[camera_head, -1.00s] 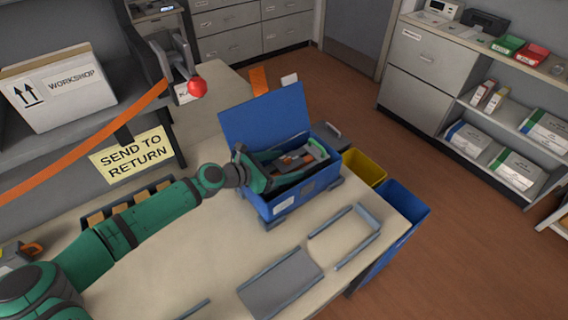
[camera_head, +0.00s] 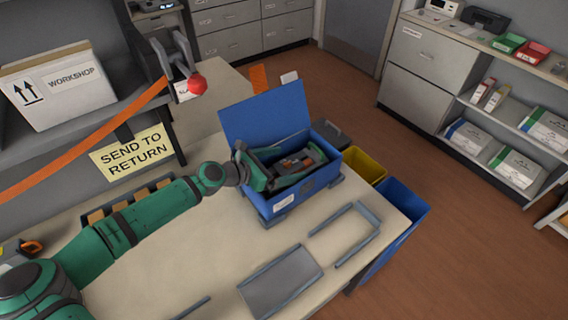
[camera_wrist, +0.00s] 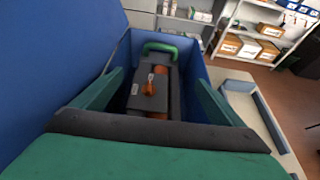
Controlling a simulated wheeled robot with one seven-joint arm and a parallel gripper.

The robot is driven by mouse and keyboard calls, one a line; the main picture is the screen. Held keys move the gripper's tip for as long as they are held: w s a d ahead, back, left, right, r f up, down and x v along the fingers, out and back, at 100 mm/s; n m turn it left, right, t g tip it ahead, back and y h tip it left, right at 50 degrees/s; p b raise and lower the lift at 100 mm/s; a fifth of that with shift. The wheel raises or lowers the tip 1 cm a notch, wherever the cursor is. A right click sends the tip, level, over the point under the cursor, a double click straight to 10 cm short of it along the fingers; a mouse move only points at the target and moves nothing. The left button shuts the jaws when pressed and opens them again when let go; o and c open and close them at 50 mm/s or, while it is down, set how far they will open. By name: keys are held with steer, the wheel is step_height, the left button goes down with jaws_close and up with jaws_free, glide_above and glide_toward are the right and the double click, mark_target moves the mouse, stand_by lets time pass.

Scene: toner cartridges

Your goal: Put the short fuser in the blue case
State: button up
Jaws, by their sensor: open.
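The blue case (camera_head: 290,203) stands on the bench with its lid (camera_head: 264,118) raised at the back left. The short fuser (camera_head: 298,161), a dark grey unit with orange parts and a green handle, lies inside the case. In the wrist view the fuser (camera_wrist: 150,92) sits low between the case walls, its green handle at the far end. My gripper (camera_head: 285,165) is at the case's opening, reaching in from the left. In the wrist view its green fingers (camera_wrist: 155,95) are spread wide to either side of the fuser, with gaps between.
A grey tray (camera_head: 281,282) and an empty grey frame (camera_head: 345,235) lie on the bench in front of the case. A yellow bin (camera_head: 364,168) and a blue bin (camera_head: 405,207) stand beyond the bench's right edge. A red ball-ended lever (camera_head: 197,84) is at back left.

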steer(key=v, duration=1.2)
steer(key=shift+r, duration=0.2)
steer(key=shift+a, duration=0.1)
